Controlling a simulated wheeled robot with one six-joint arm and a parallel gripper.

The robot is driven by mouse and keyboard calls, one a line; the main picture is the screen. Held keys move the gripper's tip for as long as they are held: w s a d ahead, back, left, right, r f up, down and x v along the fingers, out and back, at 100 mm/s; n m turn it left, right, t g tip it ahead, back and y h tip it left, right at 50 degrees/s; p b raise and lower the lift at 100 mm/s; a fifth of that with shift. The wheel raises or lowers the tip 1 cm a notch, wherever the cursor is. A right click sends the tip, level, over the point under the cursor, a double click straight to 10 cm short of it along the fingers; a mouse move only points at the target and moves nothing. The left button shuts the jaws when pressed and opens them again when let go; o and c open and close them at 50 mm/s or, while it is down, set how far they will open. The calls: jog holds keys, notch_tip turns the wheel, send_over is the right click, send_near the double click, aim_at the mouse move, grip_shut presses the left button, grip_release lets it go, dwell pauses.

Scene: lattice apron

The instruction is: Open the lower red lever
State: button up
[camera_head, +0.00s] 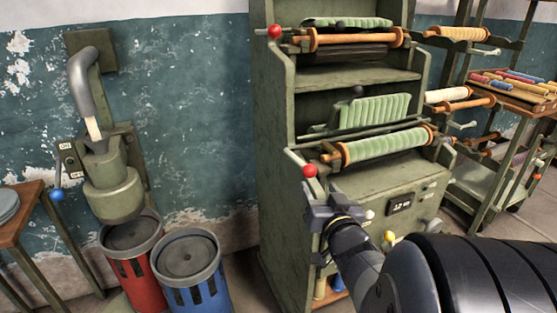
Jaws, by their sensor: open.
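The lower red lever is a pale rod ending in a red ball (310,171), at the left front of the green machine (273,130). It sits beside the lower green roller (385,146). My gripper (318,198) is just below the red ball, with its jaws open. The ball does not appear to be held; whether the fingers touch it or the rod I cannot tell. Another red ball lever (275,31) is higher on the same machine, by the upper roller (355,38).
A red bin (134,262) and a blue bin (190,270) stand left of the machine, under a wall-mounted green device (113,185) with a blue-knobbed lever (57,195). A rack (480,180) with rollers stands at right. Open wall space lies left of the machine.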

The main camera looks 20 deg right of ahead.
aim_at(307, 166)
jog(key=w, duration=0.3)
jog(key=w+d, duration=0.1)
jog(key=w, duration=0.6)
jog(key=shift+w+d+r, duration=0.1)
jog(key=shift+w+d, duration=0.15)
jog(key=shift+d, duration=0.1)
jog(key=shift+c, duration=0.4)
grip_shut()
